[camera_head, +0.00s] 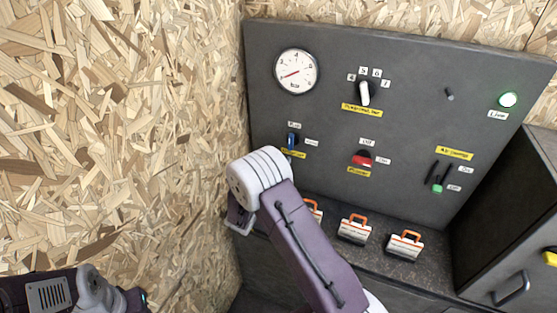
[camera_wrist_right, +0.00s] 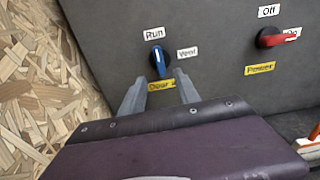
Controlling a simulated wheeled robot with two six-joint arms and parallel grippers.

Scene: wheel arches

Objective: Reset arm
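The dark grey control panel (camera_head: 420,80) carries a blue knob (camera_head: 291,140) with "Run" and "Vent" labels. In the right wrist view the blue knob (camera_wrist_right: 158,61) points downward, slightly right. My right gripper (camera_wrist_right: 159,90) is open there, its two grey fingers apart below and on either side of the knob's lower end. I cannot tell whether they touch the panel. In the head view my right arm reaches up from the bottom, and its fingers are hidden. Part of my left arm (camera_head: 80,291) shows at the lower left; its fingers are not visible.
The panel also has a dial gauge (camera_head: 296,72), a white-tipped selector (camera_head: 364,92), a red power switch (camera_head: 362,159), a green-tipped switch (camera_head: 437,187) and a lit green lamp (camera_head: 508,100). Small padlock-like cases (camera_head: 354,230) stand on the ledge below. A chipboard wall (camera_head: 120,150) fills the left.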

